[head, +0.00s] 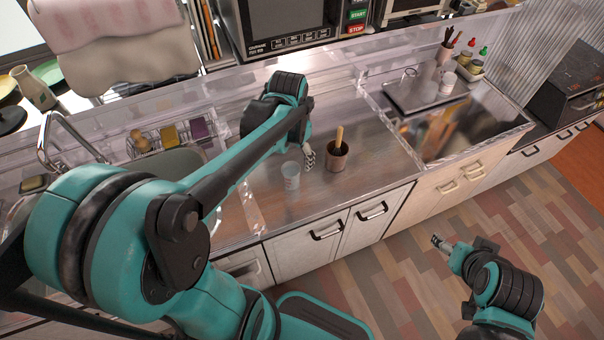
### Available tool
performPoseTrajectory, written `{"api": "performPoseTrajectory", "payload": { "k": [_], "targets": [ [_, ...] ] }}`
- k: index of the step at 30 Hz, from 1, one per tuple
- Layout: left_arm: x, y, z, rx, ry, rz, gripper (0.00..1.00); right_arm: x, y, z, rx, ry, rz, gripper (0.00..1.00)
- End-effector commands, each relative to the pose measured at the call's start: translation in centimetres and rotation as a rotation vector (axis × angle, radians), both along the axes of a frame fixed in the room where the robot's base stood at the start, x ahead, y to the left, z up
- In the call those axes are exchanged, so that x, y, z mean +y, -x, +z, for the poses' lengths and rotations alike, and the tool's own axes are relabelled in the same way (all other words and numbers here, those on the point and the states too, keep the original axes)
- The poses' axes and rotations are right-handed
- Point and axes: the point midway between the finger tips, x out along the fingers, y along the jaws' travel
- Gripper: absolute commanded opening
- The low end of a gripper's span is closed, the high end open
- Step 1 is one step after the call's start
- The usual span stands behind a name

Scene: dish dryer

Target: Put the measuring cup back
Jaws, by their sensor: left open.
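A small translucent cup with faint reddish marks, which looks like the measuring cup (291,176), stands upright on the metal counter (370,190) near its front edge. My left gripper (309,157) is open and points down at the counter, just behind and right of the cup, with no visible grip on it. A brown pot (338,159) with a wooden-handled tool in it stands close to the right of the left gripper. My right gripper (437,241) is over the floor in front of the cabinets, away from the counter; its fingers are too small to read.
A sink lies left of the cup, partly hidden by my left arm. A wire rack (172,136) with sponges is behind it. A microwave (300,22) stands at the back. A dark tray (420,90) with jars is at the right. The counter right of the pot is clear.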

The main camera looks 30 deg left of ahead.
Motion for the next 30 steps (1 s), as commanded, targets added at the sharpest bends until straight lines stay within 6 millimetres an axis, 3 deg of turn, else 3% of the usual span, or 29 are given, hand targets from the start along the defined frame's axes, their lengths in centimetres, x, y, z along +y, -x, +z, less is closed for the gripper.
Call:
{"api": "performPoseTrajectory", "payload": {
  "k": [6,12,18,30],
  "targets": [
    [-4.4,4.7,3.1,-0.232,0.016,0.105,0.69,0.0,0.0,0.0,0.0,0.0,0.0,0.68],
    [-6.9,7.8,3.7,-0.408,0.073,0.19,0.69,0.0,0.0,0.0,0.0,0.0,0.0,0.68],
    [-7.9,9.0,3.6,-0.487,0.113,0.226,0.69,0.0,0.0,0.0,0.0,0.0,0.0,0.68],
    [-8.0,9.1,3.6,-0.495,0.116,0.232,0.69,0.0,0.0,0.0,0.0,0.0,0.0,0.68]
  ]
}}
